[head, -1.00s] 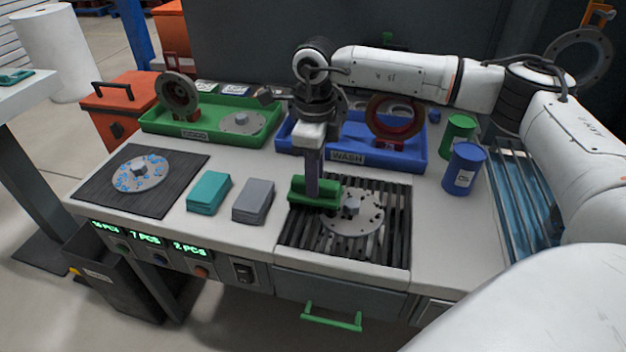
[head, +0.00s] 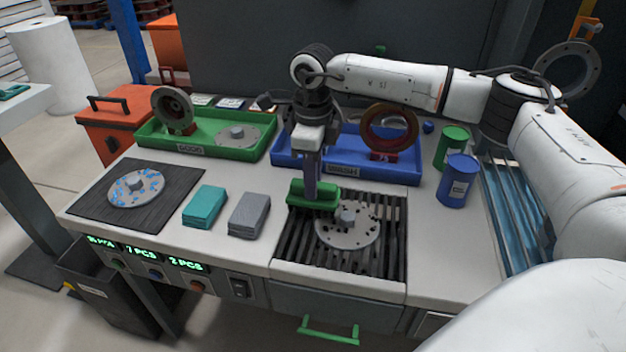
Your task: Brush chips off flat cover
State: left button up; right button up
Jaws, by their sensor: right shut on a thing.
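A flat grey cover (head: 348,226) with a raised hub and small holes lies on the slatted grate (head: 393,262). A few small dark specks show on it; I cannot tell chips from holes. My right gripper (head: 312,180) points down and is shut on a brush with a green head (head: 314,197). The brush head is at the cover's back-left edge; whether it touches is unclear. Another flat cover (head: 136,188) with blue spots lies on the black mat (head: 103,208). A third flat cover (head: 237,134) is in the green tray (head: 160,148). My left gripper is out of view.
A blue tray (head: 398,176) with a red-brown ring part (head: 388,128) stands behind the grate. Teal pads (head: 205,206) and grey pads (head: 249,214) lie left of the grate. Green (head: 453,147) and blue (head: 458,180) cans stand to the right.

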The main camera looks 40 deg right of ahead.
jog(key=shift+r+p, duration=1.9)
jog(key=shift+r, duration=0.9)
jog(key=shift+a, duration=0.1)
